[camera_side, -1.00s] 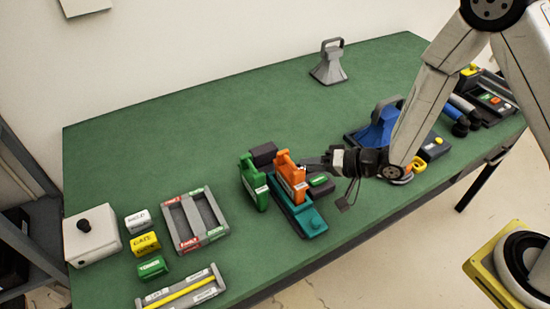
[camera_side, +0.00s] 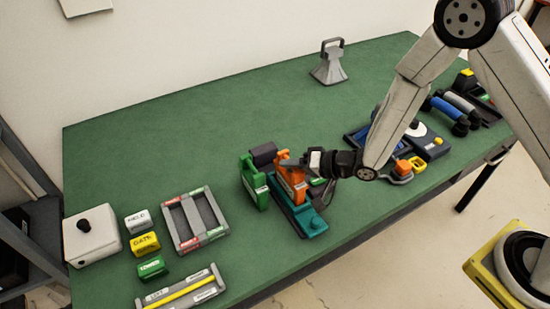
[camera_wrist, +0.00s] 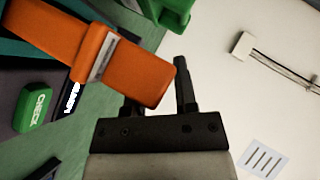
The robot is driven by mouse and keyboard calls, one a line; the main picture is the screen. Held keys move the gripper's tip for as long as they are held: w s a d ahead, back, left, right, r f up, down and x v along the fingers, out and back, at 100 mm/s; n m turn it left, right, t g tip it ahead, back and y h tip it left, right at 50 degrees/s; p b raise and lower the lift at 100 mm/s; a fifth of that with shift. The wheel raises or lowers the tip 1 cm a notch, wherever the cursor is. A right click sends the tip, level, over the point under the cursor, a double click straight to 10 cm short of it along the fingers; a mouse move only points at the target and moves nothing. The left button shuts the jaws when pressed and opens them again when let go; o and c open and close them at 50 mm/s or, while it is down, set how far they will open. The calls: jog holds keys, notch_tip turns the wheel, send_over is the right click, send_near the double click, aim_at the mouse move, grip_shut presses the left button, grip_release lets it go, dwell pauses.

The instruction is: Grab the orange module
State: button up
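The orange module (camera_side: 291,181) stands upright on the teal base (camera_side: 309,222), just right of a green module (camera_side: 254,182). In the wrist view the orange module (camera_wrist: 100,55) reaches from the upper left to the fingers. My gripper (camera_side: 292,163) is at the upper part of the orange module in the side view. In the wrist view my gripper (camera_wrist: 157,92) has its fingers apart. The orange end covers most of the left finger, and the right finger stands beside its edge. I cannot tell whether either finger touches it.
A green CHECK button (camera_wrist: 34,108) is beside the orange module. A grey two-slot tray (camera_side: 195,220) and labelled blocks (camera_side: 145,244) lie to the left. A grey handled stand (camera_side: 328,62) is at the back. The back middle of the green table (camera_side: 215,120) is clear.

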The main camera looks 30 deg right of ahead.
grip_shut()
dwell(1.4)
